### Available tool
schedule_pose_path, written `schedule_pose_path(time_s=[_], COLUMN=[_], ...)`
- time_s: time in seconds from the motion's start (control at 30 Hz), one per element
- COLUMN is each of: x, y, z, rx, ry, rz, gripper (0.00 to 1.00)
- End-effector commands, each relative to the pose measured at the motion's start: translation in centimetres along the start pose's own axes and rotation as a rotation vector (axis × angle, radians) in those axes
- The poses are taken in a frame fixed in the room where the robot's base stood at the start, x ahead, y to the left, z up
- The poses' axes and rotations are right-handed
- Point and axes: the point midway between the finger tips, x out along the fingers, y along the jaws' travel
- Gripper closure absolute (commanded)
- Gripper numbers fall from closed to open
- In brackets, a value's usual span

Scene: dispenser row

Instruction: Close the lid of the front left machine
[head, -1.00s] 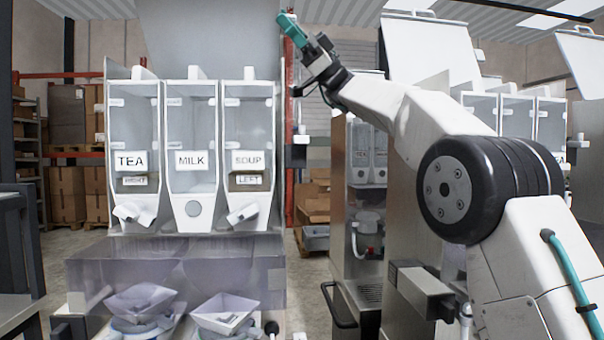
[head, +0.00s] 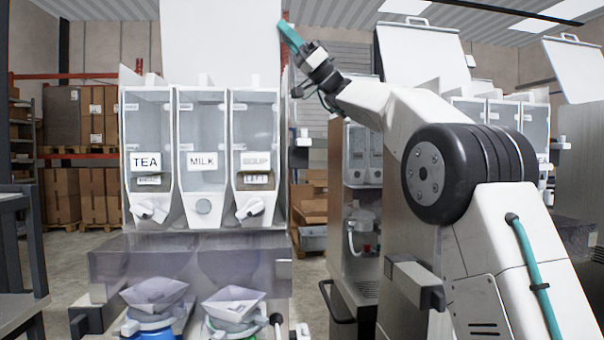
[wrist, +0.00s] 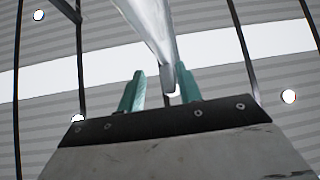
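The front left machine (head: 203,215) has canisters labelled TEA, MILK and SOUP. Its lid (head: 220,45) stands raised above and behind the canisters as a pale panel, its top cut off by the frame. My gripper (head: 288,33) is up at the lid's right edge. In the wrist view, the two teal fingers (wrist: 160,90) are apart. A pale narrow piece (wrist: 160,45), apparently the lid's edge, reaches down between them, nearer the right finger. A gap shows on its left; whether it touches the right finger I cannot tell.
Other machines with raised lids (head: 425,55) stand to the right, partly behind my arm. Bowl-like funnels (head: 233,303) sit below the front left machine's canisters. A dark frame (head: 22,240) is at the left edge. Shelves with boxes (head: 75,125) are far behind.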

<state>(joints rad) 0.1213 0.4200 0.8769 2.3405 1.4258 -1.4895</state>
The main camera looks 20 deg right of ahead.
Motion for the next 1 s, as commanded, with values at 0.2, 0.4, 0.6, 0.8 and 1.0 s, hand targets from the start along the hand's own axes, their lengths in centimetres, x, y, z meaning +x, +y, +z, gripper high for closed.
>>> schedule_pose_path(time_s=[0.2, 0.4, 0.6, 0.8, 1.0], x=[-0.2, -1.0, -4.0, -7.7, -6.5], y=[2.7, 5.7, 5.3, 4.1, 1.4], z=[0.4, 1.2, 1.2, 0.9, 0.0], rx=[0.143, 0.316, 0.356, 0.355, 0.339], ry=[-0.001, 0.000, 0.001, 0.001, -0.012], rz=[0.143, 0.316, 0.358, 0.356, 0.326], gripper=[0.66, 0.66, 0.66, 0.66, 0.66])
